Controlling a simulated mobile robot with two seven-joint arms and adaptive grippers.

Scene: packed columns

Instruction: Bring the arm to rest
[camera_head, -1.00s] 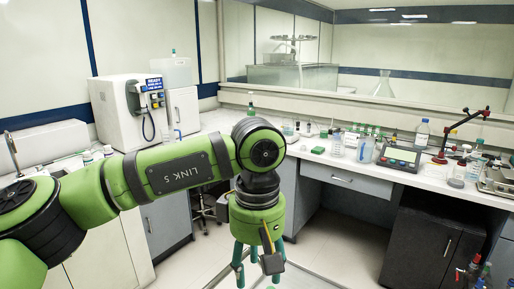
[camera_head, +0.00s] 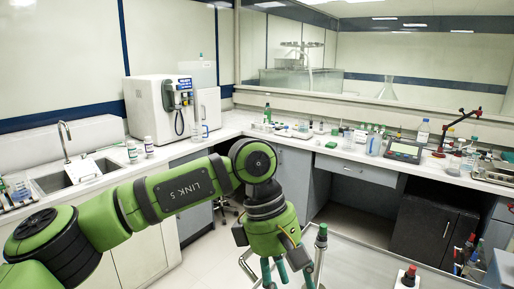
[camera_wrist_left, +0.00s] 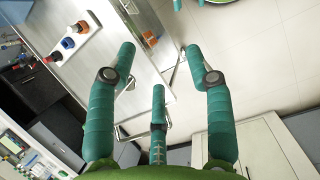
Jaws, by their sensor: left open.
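My left arm, green with dark joints, comes in from the left in the head view and bends down at the wrist. My left gripper (camera_head: 287,274) has teal fingers that point downward, and their tips are cut off by the lower picture edge. In the left wrist view the three fingers of the gripper (camera_wrist_left: 160,65) are spread apart with nothing between them. Pale floor and the edge of a grey table show beyond them.
A white rack (camera_wrist_left: 88,32) with small bottles shows in the wrist view. A long counter with a sink (camera_head: 75,174) runs behind.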

